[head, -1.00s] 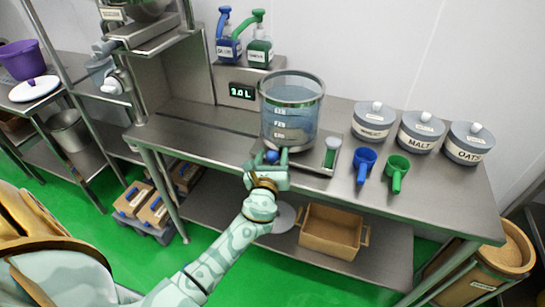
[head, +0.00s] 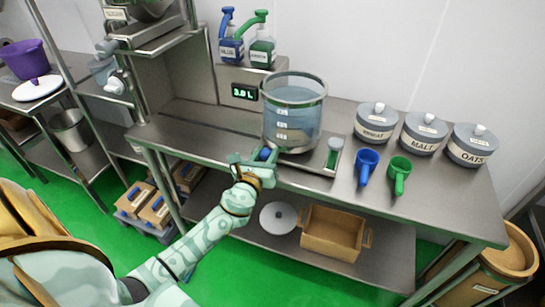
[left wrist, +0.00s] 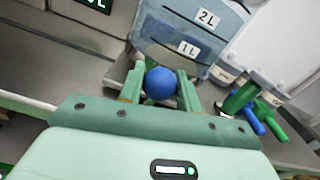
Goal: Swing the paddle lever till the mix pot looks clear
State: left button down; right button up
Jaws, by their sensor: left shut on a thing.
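The mix pot (head: 292,115) is a clear round vessel on the steel bench, with volume labels on its front and bluish-grey, see-through liquid inside. The paddle lever's blue ball knob (head: 264,154) sits at the bench front, just left of the pot's foot. My left gripper (head: 257,156) is shut on this knob. In the left wrist view the blue knob (left wrist: 160,83) lies between the two green fingers, with the pot (left wrist: 190,35) behind it. The lever's rod is hidden. My right gripper is not in view.
A green part with a grey top (head: 333,150) stands right of the pot. Blue (head: 366,165) and green (head: 399,173) scoops and several lidded canisters (head: 424,134) are farther right. A display (head: 244,92) and two pump bottles (head: 262,50) are behind. The bench left of the pot is clear.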

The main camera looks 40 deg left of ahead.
pick_arm(q)
jog(key=shift+a+f+m+h, duration=0.15)
jog(key=shift+a+m+h, duration=0.35)
jog(key=shift+a+h, duration=0.15)
jog(key=shift+a+b, duration=0.3)
jog(key=shift+a, duration=0.1)
jog(key=shift+w+a+b, duration=0.1)
jog(key=shift+a+b, duration=0.2)
jog(key=shift+a, duration=0.6)
jog(key=shift+w+a+b, duration=0.2)
jog(key=shift+w+a, duration=0.05)
jog(key=shift+a, duration=0.45)
jog(key=shift+w+a+b, duration=0.15)
jog(key=shift+w+a, duration=0.05)
jog(key=shift+a, duration=0.5)
jog(key=c, duration=1)
grip_release()
jog(key=shift+c, duration=0.2)
